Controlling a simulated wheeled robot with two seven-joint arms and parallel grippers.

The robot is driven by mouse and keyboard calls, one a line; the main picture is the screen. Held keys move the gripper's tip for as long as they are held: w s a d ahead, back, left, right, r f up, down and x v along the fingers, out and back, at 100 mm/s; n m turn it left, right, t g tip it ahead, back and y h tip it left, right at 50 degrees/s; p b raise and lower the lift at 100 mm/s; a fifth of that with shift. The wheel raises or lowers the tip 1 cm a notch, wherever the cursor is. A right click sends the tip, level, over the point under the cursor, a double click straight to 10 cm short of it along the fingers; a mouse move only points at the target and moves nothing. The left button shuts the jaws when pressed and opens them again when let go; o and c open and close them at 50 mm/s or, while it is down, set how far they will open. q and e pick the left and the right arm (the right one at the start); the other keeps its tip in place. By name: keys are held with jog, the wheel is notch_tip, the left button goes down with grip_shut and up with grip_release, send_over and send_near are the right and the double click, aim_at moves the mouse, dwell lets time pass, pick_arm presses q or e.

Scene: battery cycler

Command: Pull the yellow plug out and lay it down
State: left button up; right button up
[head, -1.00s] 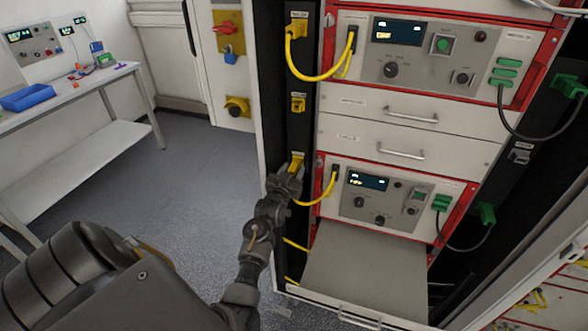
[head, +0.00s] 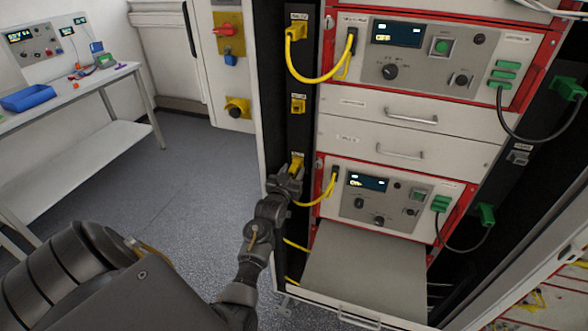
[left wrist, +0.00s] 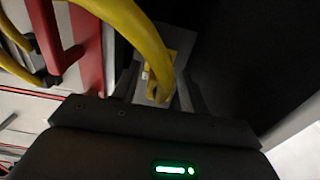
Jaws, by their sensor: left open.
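A yellow plug (head: 297,163) sits in the lower socket on the black vertical strip at the left of the rack. Its yellow cable (head: 322,199) curves right to the lower red-framed unit. My left gripper (head: 289,176) is open at this plug, with its fingers on either side of it. In the left wrist view the yellow plug (left wrist: 157,84) shows between the two fingers, and the thick yellow cable (left wrist: 138,28) crosses in front. I cannot tell whether the fingers touch it. My right gripper is not in view.
Another yellow plug (head: 295,31) with a looped cable is higher on the strip, above an empty-looking yellow socket (head: 298,104). A grey shelf (head: 365,275) juts out below the lower unit. A workbench (head: 70,95) with a blue tray (head: 28,98) stands at the left.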

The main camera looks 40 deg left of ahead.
pick_arm(q)
jog(key=c, duration=0.7)
jog(key=shift+s, duration=0.1)
jog(key=shift+p+v, duration=1.65)
jog(key=shift+v, duration=1.1)
